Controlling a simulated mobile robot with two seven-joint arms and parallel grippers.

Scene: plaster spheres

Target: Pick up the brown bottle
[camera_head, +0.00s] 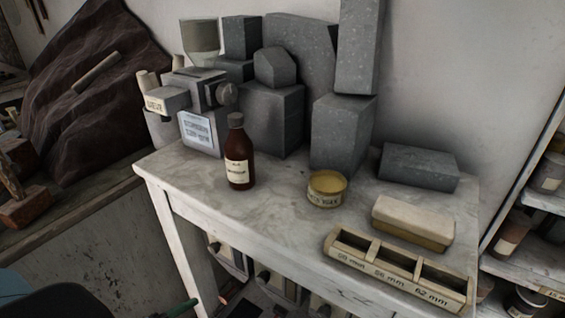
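The brown bottle (238,154) stands upright on the pale table (274,213), left of the middle near its front edge. It has a dark cap and a cream label, and nothing touches it from the front. Neither of my grippers shows in the head view.
A yellow-topped tin (327,188) stands right of the bottle. Grey blocks (342,133) and a grey machine (203,125) stand behind. A cream block (412,222) and a wooden divided tray (398,270) lie at the right front. The table is clear before the bottle.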

